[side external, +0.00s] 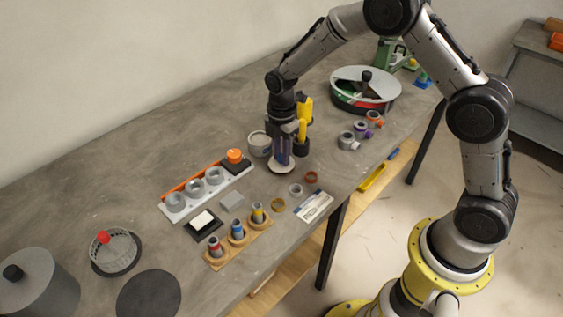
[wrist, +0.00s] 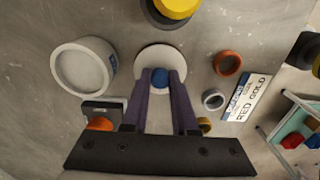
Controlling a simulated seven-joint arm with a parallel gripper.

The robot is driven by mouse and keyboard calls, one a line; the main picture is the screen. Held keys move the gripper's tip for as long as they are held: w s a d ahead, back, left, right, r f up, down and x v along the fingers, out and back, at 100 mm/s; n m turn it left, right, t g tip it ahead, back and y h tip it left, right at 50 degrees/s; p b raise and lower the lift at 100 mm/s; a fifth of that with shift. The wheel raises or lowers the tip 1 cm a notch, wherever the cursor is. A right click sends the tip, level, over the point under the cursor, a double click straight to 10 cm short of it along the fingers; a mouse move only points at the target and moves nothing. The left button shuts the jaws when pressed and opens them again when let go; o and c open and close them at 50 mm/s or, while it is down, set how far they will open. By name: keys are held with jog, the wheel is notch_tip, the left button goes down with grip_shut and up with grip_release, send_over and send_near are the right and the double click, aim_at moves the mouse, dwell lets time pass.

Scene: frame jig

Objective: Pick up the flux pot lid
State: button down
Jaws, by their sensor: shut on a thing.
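The flux pot lid is a pale round disc (wrist: 160,57) with a blue knob (wrist: 160,77). My gripper (wrist: 160,82) is shut on the blue knob, one purple finger on each side. In the side external view my gripper (side external: 283,161) points straight down, with the lid's pale disc (side external: 281,169) just under its fingertips. I cannot tell whether the lid touches the table. A white round pot (wrist: 84,66), apparently the flux pot, stands to the left of the lid; it also shows in the side external view (side external: 259,145).
A yellow-handled tool (side external: 305,118) stands close behind my gripper. A white rack (side external: 176,205) with grey cups lies to the left. An orange ring (wrist: 227,62), a grey ring (wrist: 213,99) and a "RED GOLD" card (wrist: 246,97) lie to the right.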

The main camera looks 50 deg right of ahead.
jog(key=shift+r, duration=0.1)
dwell(0.3)
jog(key=shift+r, duration=0.6)
jog(key=s+r, duration=1.3)
jog(key=s, duration=0.1)
jog(key=shift+d, duration=0.4)
jog(key=shift+s+r, duration=0.1)
